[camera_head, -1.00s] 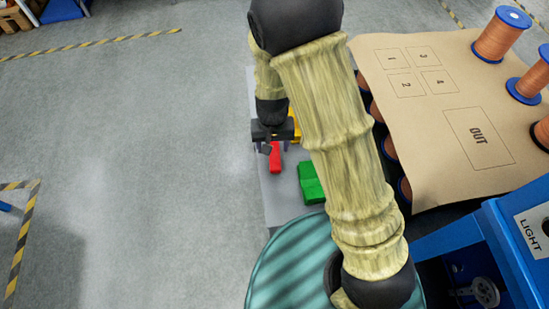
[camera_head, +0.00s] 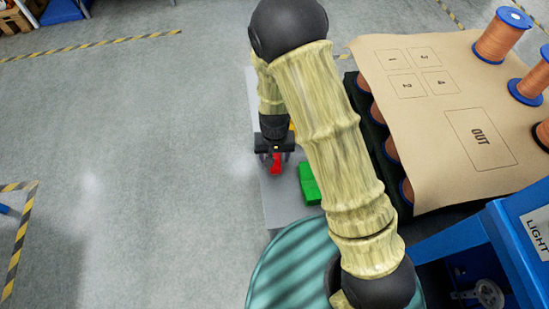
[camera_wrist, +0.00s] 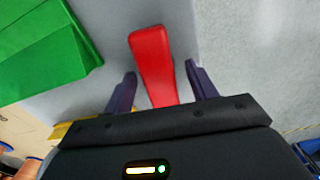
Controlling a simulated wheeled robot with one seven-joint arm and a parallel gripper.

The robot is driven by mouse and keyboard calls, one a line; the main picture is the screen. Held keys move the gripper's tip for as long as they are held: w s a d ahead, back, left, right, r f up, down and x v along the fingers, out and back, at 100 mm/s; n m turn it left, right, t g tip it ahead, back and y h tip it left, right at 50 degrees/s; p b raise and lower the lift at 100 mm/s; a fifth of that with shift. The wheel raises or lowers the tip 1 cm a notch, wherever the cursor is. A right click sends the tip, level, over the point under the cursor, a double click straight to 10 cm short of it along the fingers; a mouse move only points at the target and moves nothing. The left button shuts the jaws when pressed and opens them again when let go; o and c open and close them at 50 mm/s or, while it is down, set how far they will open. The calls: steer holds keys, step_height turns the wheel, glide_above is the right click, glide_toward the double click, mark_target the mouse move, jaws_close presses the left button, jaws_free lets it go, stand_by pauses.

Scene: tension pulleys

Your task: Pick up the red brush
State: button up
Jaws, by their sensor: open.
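The red brush (camera_wrist: 152,62) lies on a grey surface in the wrist view, and its near end passes between my fingers. It also shows in the head view (camera_head: 276,165), partly covered by my gripper. My gripper (camera_wrist: 163,82) is open, with one dark finger on each side of the brush and a gap on both sides. In the head view my gripper (camera_head: 275,157) is over the brush. The brush's near end is hidden behind the gripper body.
A green block (camera_head: 309,184) lies to the right of the brush in the head view. A yellow thing (camera_wrist: 62,129) is partly hidden beside the gripper body. A brown board (camera_head: 425,130) with copper spools (camera_head: 503,36) is on the right. Open floor (camera_head: 130,150) lies left.

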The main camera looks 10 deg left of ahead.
mark_target(275, 155)
steer(key=shift+c, duration=0.5)
steer(key=c, duration=1)
steer(key=shift+o, duration=0.2)
steer(key=shift+r, duration=0.1)
step_height(275, 155, up, 10)
steer(key=shift+p, duration=1.05)
